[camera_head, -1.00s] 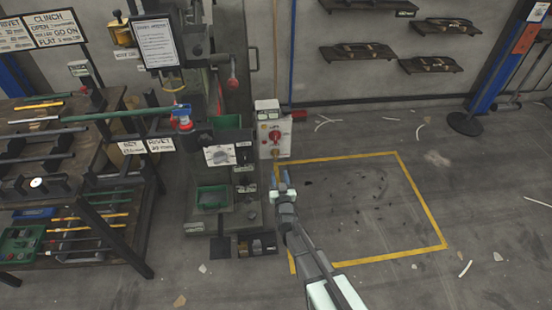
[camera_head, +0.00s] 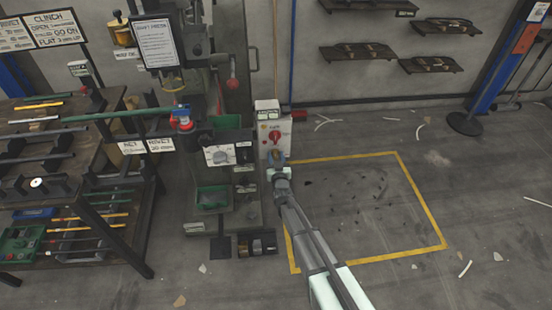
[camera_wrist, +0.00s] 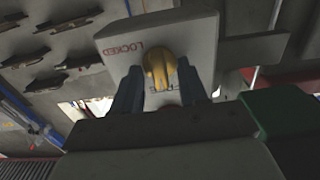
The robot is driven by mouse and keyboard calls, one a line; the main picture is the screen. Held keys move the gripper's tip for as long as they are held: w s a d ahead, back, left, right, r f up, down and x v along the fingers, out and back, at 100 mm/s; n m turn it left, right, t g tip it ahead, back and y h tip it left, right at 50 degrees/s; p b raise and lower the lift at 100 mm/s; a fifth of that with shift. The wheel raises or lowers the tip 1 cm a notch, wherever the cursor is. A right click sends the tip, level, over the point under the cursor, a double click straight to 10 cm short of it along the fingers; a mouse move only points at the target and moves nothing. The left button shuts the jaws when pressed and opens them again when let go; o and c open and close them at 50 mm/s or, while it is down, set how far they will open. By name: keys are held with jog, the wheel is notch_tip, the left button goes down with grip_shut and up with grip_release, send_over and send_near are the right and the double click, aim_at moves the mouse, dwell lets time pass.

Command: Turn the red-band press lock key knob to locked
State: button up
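The lock key knob is yellow and shows in the wrist view (camera_wrist: 159,68) on a pale box face, with the word LOCKED printed beside it, upside down in this view. The lettering below the knob is partly hidden. My gripper (camera_wrist: 160,85) has its two dark fingers apart, one on each side of the knob; I cannot tell whether they touch it.
The press (camera_head: 225,150) with its white dial plate stands left of the box. A workbench (camera_head: 70,150) with tools is at the far left. Floor inside the yellow outline (camera_head: 420,205) on the right is clear apart from small scraps.

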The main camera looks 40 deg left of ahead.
grip_shut()
jog(key=shift+m, duration=0.3)
jog(key=m, duration=0.3)
jog(key=shift+d+m, duration=0.1)
jog(key=shift+m, duration=0.2)
jog(key=shift+w+f+m, duration=0.1)
jog(key=shift+m, duration=3.3)
jog(key=shift+w+f+m, duration=0.1)
jog(key=shift+m, duration=3.3)
grip_release()
